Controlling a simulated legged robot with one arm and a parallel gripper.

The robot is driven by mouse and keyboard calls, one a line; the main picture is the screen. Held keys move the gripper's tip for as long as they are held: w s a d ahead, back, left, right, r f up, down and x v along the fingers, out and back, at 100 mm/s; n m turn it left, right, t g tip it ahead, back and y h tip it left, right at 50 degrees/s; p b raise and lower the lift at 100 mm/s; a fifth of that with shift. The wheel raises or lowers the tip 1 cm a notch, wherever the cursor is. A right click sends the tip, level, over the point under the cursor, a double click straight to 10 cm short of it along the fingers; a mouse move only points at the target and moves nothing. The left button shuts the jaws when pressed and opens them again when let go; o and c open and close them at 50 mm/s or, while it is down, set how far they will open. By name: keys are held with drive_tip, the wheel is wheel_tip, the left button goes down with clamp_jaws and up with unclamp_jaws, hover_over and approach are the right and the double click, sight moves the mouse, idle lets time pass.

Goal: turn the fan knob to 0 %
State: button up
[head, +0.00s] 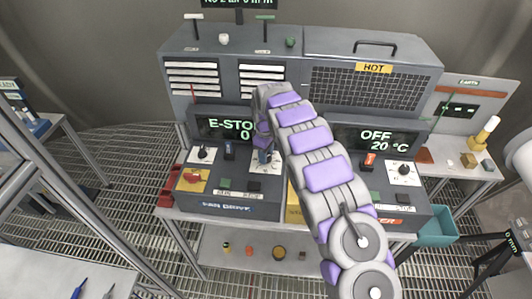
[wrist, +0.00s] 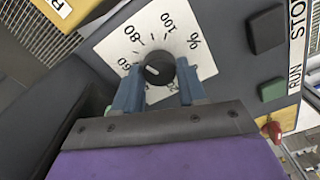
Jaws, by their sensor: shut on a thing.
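The fan knob (wrist: 158,68) is a small dark round knob with a short white mark, on a white dial plate (wrist: 203,57) with 60, 80, 100 and % readable. In the head view my gripper (head: 265,158) reaches down to the right part of the fan drive panel (head: 240,208) and covers the knob. The fan display (head: 222,127) reads "E-STO" and "0", with its right end hidden by my arm.
Another dark knob (head: 203,154) and a red-yellow switch (head: 192,180) are left on the fan panel. Green (wrist: 272,89) and black (wrist: 266,30) buttons lie close beside the dial. The heater display (head: 375,140) reads OFF, 20 °C; its knob (head: 403,169) is at right.

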drive_tip(key=n, duration=0.3)
drive_tip(key=n+p, duration=0.1)
drive_tip(key=n, duration=0.2)
drive_tip(key=shift+w+r, duration=0.1)
drive_tip(key=shift+r, duration=0.1)
drive_tip(key=n, duration=0.4)
drive_tip(key=shift+p, duration=0.4)
drive_tip(key=shift+n+p, duration=0.45)
drive_tip(key=shift+n, duration=1.15)
drive_tip(key=o, duration=1.1)
drive_tip(key=shift+f, duration=0.2)
drive_tip(key=shift+c, duration=0.2)
drive_tip(key=shift+r, duration=0.1)
